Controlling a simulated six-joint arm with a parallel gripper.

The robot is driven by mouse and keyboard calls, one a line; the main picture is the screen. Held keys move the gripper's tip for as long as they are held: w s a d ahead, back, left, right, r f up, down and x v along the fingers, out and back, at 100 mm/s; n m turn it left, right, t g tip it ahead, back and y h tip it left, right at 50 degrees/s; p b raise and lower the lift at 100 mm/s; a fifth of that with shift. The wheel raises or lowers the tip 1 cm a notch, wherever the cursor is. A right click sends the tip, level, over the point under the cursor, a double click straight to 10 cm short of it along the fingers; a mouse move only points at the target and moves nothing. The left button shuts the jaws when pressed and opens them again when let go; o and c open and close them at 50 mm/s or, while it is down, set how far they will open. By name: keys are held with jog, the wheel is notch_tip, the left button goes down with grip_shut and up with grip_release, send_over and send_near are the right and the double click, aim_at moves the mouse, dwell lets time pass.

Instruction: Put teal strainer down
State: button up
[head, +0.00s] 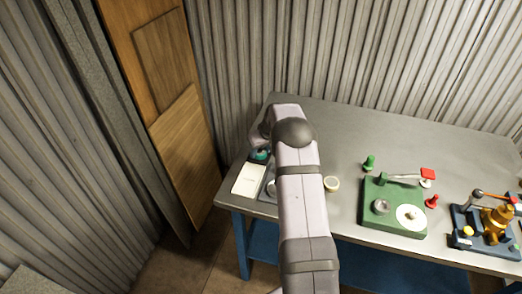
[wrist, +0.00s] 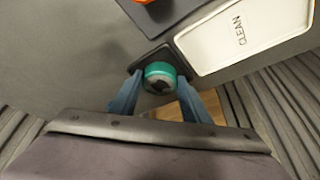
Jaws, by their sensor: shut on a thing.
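The teal strainer (wrist: 160,70) has a teal rim and a dark grey middle. My gripper (wrist: 158,80) is shut on it, with one blue finger on each side. In the head view, the strainer's teal part (head: 260,155) shows at the table's left end, just behind a white tray (head: 248,180). In the wrist view, the white tray (wrist: 245,35) reads "CLEAN" and lies to the right of the strainer. I cannot tell whether the strainer touches the table. My arm hides part of that area in the head view.
A dark tray (wrist: 172,12) with an orange thing (wrist: 143,1) lies near the white one. To the right on the grey table (head: 335,125) are a small cream-topped round piece (head: 331,184), a green fixture (head: 393,208) and a blue-based brass valve (head: 495,222). A corrugated wall stands behind.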

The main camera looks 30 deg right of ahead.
jog(key=o, duration=0.9)
jog(key=shift+f, duration=0.15)
jog(key=shift+r, duration=0.3)
jog(key=b+v, duration=0.3)
jog(key=v, duration=0.9)
jog(key=s+a+f+g, duration=0.2)
jog(key=s+a+g, duration=0.1)
jog(key=s+a, duration=1.7)
jog(key=shift+g, duration=0.8)
jog(key=s+f, duration=0.1)
jog(key=s, duration=0.3)
jog(key=s+a+f, duration=0.1)
jog(key=s, duration=0.3)
jog(key=s+a, duration=0.1)
jog(key=s, duration=0.3)
jog(key=shift+s+a+f, duration=0.15)
jog(key=shift+s+f, duration=0.1)
jog(key=shift+f, duration=0.15)
